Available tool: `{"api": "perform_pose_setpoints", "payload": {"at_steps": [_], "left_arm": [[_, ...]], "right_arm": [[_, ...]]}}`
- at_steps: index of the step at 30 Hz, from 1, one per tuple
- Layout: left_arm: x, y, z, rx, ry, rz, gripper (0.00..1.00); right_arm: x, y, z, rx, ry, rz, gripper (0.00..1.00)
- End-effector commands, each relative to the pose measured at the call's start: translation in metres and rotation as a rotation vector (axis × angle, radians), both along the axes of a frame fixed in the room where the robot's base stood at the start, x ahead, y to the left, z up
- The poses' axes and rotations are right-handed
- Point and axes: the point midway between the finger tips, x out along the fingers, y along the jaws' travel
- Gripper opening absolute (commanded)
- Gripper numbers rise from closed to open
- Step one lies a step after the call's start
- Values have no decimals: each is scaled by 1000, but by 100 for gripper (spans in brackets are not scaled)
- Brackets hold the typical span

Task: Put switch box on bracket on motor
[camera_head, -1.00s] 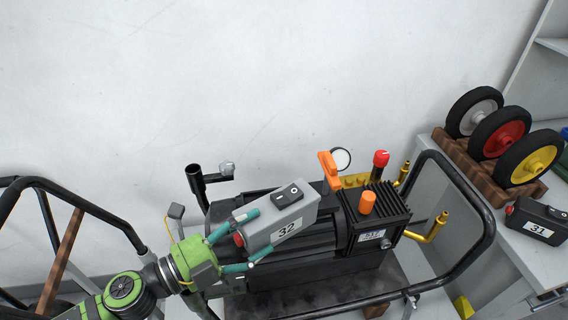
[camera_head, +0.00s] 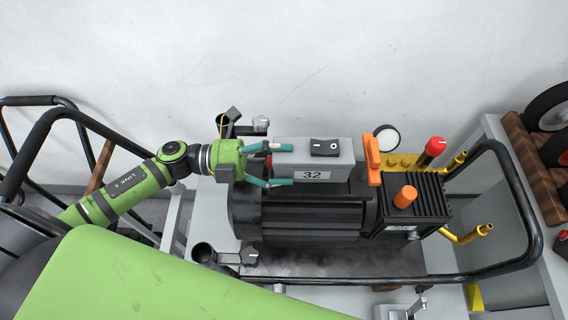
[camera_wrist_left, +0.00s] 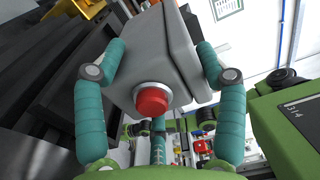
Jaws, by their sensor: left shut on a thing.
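The switch box (camera_head: 335,160) is grey, labelled 32, with a black rocker switch on top. My left gripper (camera_head: 281,164) is shut on its left end. In the head view the box lies level over the back upper part of the black motor (camera_head: 310,215); I cannot tell whether it touches. The left wrist view shows the box (camera_wrist_left: 180,50) between the teal fingers (camera_wrist_left: 160,75), its red button facing the camera. The bracket is not clearly visible, likely hidden by the box. My right gripper is not in view.
The motor sits on a cart with black rails (camera_head: 520,200). An orange handle (camera_head: 372,160), an orange knob (camera_head: 405,197), a red knob (camera_head: 435,147) and a round gauge (camera_head: 386,138) stand just right of the box. Wheels on a wooden rack (camera_head: 530,165) are at the right.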

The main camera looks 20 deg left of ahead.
Motion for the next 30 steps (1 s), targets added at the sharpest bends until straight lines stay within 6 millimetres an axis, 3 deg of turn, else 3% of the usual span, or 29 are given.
{"api": "perform_pose_setpoints", "payload": {"at_steps": [8, 20, 21, 22, 30], "left_arm": [[1, -1, -35, -4, 1, 1, 15], [0, -1, -42, -3, -1, -1, 15], [0, 0, -42, 0, 0, 0, 83], [0, 0, -41, 0, 1, 0, 95], [0, 0, -41, 0, 1, 0, 95]], "right_arm": [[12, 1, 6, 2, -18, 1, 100], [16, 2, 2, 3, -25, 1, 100], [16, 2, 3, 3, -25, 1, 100], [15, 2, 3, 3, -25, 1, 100], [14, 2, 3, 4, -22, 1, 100]]}}
